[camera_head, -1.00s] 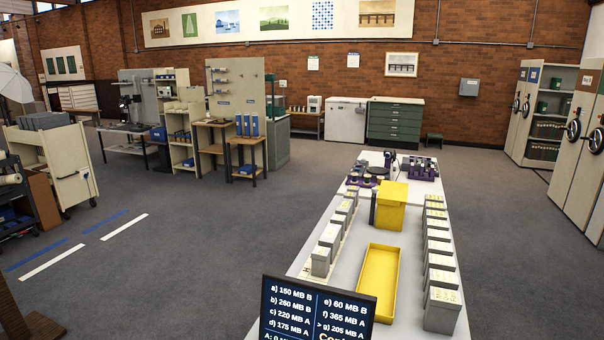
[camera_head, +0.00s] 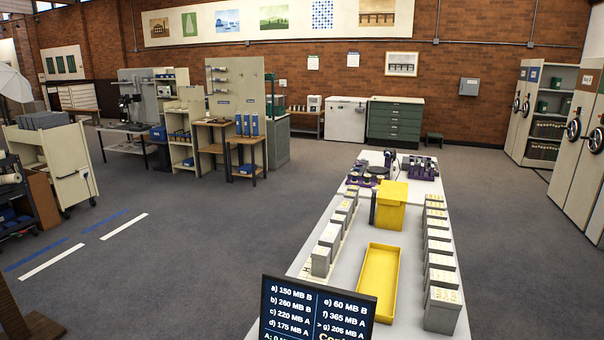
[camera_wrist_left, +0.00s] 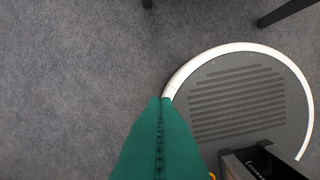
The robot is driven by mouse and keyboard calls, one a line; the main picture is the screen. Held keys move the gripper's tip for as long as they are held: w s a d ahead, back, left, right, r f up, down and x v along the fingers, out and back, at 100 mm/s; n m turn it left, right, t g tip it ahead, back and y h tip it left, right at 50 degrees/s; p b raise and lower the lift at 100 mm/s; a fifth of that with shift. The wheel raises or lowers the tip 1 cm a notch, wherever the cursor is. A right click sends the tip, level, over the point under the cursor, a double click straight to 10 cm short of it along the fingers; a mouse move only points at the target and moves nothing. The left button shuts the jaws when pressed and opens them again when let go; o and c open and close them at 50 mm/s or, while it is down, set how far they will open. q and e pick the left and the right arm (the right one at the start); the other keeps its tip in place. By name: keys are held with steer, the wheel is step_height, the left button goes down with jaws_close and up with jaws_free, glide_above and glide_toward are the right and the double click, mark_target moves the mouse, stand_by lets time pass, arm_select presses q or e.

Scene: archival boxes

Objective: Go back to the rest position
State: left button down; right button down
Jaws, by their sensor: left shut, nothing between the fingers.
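My left gripper (camera_wrist_left: 160,103) shows in the left wrist view as two green fingers pressed together with nothing between them. It hangs over the grey carpet (camera_wrist_left: 70,70), beside my own round base with its white rim. Neither of my grippers shows in the head view. The right gripper is in no view.
A long white table (camera_head: 341,241) is ahead. It bears a yellow tray (camera_head: 379,285), a yellow box (camera_head: 390,206), rows of grey boxes (camera_head: 443,310) and a dark screen (camera_head: 318,310). Open carpet (camera_head: 200,240) lies to the left. A cart (camera_head: 62,163) stands far left.

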arm_select(q)
steer(key=s+a+f, duration=0.1)
steer(key=s+f, duration=0.4)
steer(key=s, duration=0.4)
steer(key=shift+a+f+g, duration=0.15)
steer(key=shift+a+g, duration=0.15)
steer(key=shift+a, duration=0.1)
